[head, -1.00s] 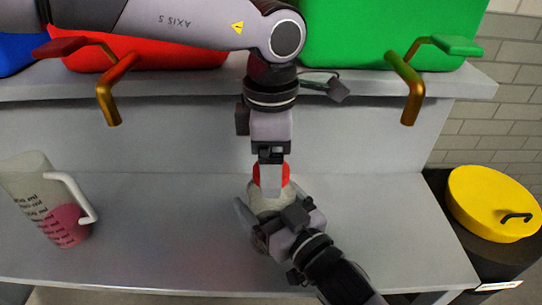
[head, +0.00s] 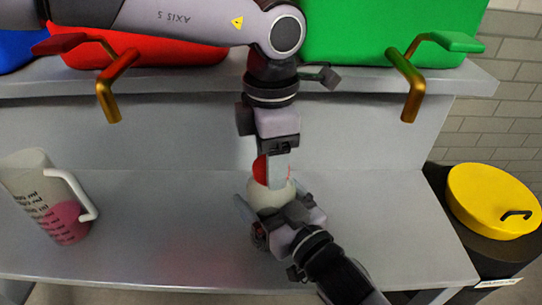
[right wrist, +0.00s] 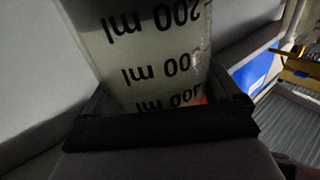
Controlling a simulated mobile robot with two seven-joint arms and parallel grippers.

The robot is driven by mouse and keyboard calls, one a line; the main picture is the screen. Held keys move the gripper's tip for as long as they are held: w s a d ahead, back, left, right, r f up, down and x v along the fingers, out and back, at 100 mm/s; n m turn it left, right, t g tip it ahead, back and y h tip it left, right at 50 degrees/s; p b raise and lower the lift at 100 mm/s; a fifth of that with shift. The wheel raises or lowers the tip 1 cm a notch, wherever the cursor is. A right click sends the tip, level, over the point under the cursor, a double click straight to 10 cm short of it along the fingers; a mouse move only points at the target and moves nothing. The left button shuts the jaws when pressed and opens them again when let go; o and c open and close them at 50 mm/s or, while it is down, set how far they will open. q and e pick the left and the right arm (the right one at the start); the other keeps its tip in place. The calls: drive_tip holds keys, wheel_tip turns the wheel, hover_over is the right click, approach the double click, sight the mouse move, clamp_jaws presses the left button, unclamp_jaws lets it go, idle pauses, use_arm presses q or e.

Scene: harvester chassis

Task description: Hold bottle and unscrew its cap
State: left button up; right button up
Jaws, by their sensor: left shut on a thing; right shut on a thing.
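The bottle (head: 268,197) is a pale, whitish container above the bench, partly hidden by both grippers. Its side with black ml markings fills the middle of the right wrist view (right wrist: 150,55). The red cap (head: 259,171) is at its top, partly covered by a finger. My left gripper (head: 276,172) points down from above and is shut on the cap. My right gripper (head: 271,203) reaches in from the lower right and is shut around the bottle body.
A measuring jug (head: 42,195) with pink liquid stands on the grey bench (head: 150,250) at left. Red (head: 150,50) and green (head: 350,40) containers sit on the shelf above, with taps (head: 108,95) overhanging. A yellow-lidded bin (head: 490,195) stands at right.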

use_arm(q)
drive_tip(key=shift+r, duration=0.15)
drive_tip(key=shift+r, duration=1)
drive_tip(key=shift+r, duration=2)
use_arm(e)
drive_tip(key=o, duration=1.8)
drive_tip(key=shift+c, duration=0.2)
drive_tip(key=shift+s, duration=0.1)
use_arm(q)
drive_tip(key=shift+f+b, duration=0.3)
drive_tip(key=shift+f, duration=0.05)
use_arm(e)
drive_tip(key=v, duration=1.2)
